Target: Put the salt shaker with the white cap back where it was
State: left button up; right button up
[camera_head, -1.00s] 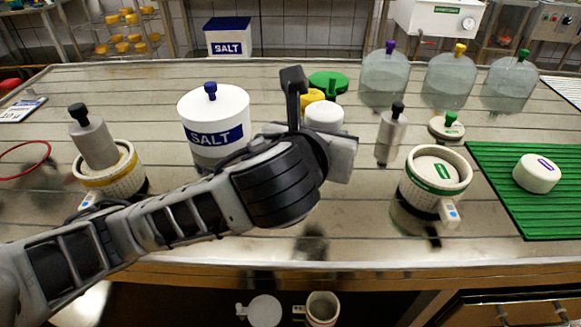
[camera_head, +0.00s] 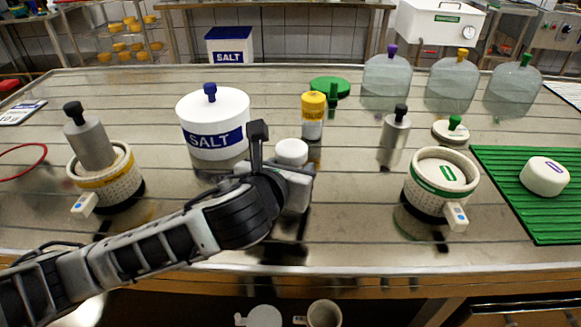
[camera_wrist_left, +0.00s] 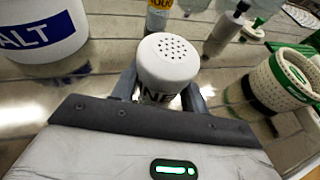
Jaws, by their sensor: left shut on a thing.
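The salt shaker with the white cap (camera_head: 291,151) is held upright in my left gripper (camera_head: 290,172), in front and to the right of the big SALT tub (camera_head: 215,108). In the left wrist view its white, perforated cap (camera_wrist_left: 168,58) stands between the two fingers, with some dark lettering on the body below. My gripper hides its lower part, and I cannot tell whether its base touches the table. A yellow-capped shaker (camera_head: 313,113) stands just behind it, apart from it. My right gripper is not in view.
A yellow-banded mould (camera_head: 118,182) with a grey weight stands at left. A green-banded mould (camera_head: 425,200) stands at right, beside a green mat (camera_head: 500,190) with a white cheese. A black-knobbed weight (camera_head: 395,135) stands behind. Bare tabletop (camera_head: 350,200) lies right of my gripper.

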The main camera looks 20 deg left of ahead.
pick_arm(q)
jog(key=o, duration=1)
jog(key=shift+f, duration=0.1)
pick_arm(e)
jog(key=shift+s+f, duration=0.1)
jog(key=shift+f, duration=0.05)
pick_arm(q)
jog(key=shift+r, duration=0.2)
jog(key=p+v, duration=0.1)
jog(key=v, duration=0.5)
jog(key=shift+s+r, duration=0.1)
jog(key=shift+s, duration=0.05)
jog(key=p+v, duration=0.5)
jog(key=p, duration=0.2)
jog(key=shift+s, duration=0.3)
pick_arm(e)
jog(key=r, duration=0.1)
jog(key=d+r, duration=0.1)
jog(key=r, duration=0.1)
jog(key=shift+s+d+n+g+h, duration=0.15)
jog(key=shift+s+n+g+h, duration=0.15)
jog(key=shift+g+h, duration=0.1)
